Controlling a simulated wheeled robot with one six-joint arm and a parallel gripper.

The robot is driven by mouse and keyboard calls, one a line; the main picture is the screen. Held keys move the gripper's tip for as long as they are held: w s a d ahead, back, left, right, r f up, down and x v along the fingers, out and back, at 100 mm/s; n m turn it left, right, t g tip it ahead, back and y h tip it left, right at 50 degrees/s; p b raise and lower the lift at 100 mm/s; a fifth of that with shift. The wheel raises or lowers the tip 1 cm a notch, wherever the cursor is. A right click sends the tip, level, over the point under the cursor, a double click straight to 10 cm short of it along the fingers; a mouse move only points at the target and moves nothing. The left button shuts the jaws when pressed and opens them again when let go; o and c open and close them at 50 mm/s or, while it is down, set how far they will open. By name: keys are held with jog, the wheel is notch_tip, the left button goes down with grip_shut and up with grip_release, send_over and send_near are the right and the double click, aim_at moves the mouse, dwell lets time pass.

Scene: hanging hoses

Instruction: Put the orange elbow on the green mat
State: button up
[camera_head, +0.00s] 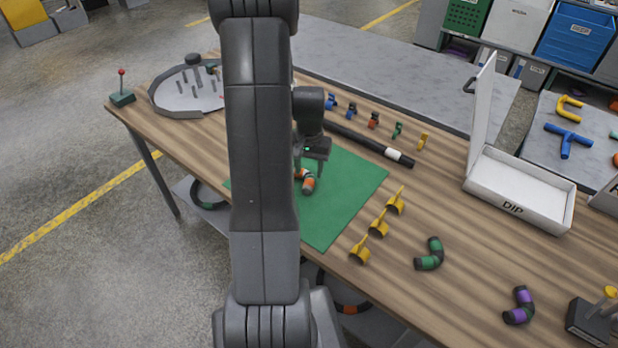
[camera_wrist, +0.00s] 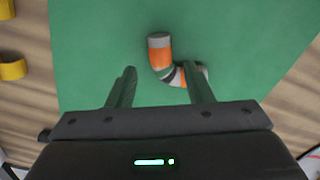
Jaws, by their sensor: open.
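The orange elbow (camera_head: 307,181) lies on the green mat (camera_head: 345,190), with grey and dark bands on its bent body. It also shows in the wrist view (camera_wrist: 161,58), bent, with one end partly behind the right finger. The green mat fills most of the wrist view (camera_wrist: 90,40). My gripper (camera_head: 310,172) is open above the mat, close to the elbow. In the wrist view my gripper's fingers (camera_wrist: 160,80) are apart, and the elbow lies between and beyond them, nearer the right finger. I cannot tell whether that finger touches it.
Several yellow clips (camera_head: 378,224) stand at the mat's right edge. A green elbow (camera_head: 429,254) and a purple elbow (camera_head: 519,306) lie on the table at the right. A black rod (camera_head: 360,140) lies behind the mat. A white box (camera_head: 520,190) stands open at the right.

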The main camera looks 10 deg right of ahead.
aim_at(309, 181)
notch_tip(309, 181, up, 7)
dwell(0.3)
